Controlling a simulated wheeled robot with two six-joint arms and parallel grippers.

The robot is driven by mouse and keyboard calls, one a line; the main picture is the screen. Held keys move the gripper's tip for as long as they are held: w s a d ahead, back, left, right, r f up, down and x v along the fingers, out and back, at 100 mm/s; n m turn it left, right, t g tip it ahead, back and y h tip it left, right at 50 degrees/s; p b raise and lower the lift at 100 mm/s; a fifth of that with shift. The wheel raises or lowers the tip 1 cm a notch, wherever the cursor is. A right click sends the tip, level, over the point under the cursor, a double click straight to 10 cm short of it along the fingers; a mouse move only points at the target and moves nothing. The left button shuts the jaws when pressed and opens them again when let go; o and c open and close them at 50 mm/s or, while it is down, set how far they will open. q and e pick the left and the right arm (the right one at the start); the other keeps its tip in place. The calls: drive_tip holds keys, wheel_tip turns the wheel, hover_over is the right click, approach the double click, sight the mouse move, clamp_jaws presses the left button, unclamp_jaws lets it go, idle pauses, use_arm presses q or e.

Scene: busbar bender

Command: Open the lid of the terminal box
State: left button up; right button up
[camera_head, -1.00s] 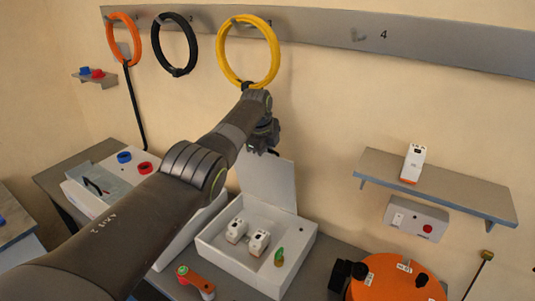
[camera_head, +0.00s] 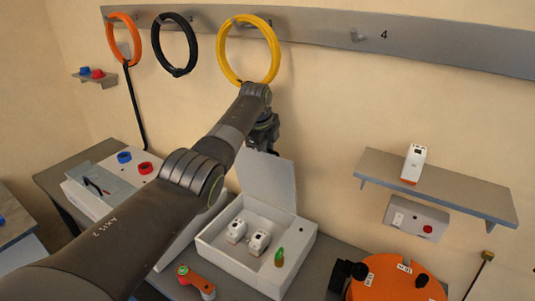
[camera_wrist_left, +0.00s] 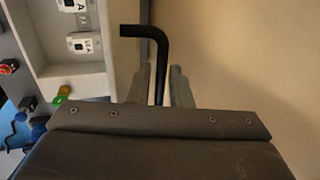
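The white terminal box (camera_head: 245,265) stands on the bench in the head view, its lid (camera_head: 268,184) upright at the back. Two white modules (camera_head: 258,242) are inside. My left gripper (camera_head: 268,150) is just above the lid's top edge; its fingertips are too small to read there. In the left wrist view my left gripper (camera_wrist_left: 160,80) has its fingers apart, with a bent black rod (camera_wrist_left: 158,38) between them. I cannot tell whether they grip it or what it belongs to. The box (camera_wrist_left: 85,75) is at left there. My right gripper is not in view.
A rail (camera_head: 330,32) with orange, black and yellow rings is on the wall behind the arm. A shelf (camera_head: 450,190) is at right, above a grey switch box (camera_head: 415,216). An orange round object (camera_head: 395,283) is right of the terminal box. Another box with a black-handled cover (camera_head: 100,190) is at left.

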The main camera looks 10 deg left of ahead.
sight(264, 175)
use_arm(q)
drive_tip(key=b+v, duration=0.1)
drive_tip(key=v, duration=0.4)
drive_tip(key=shift+r+b, duration=0.2)
drive_tip(key=shift+b, duration=0.2)
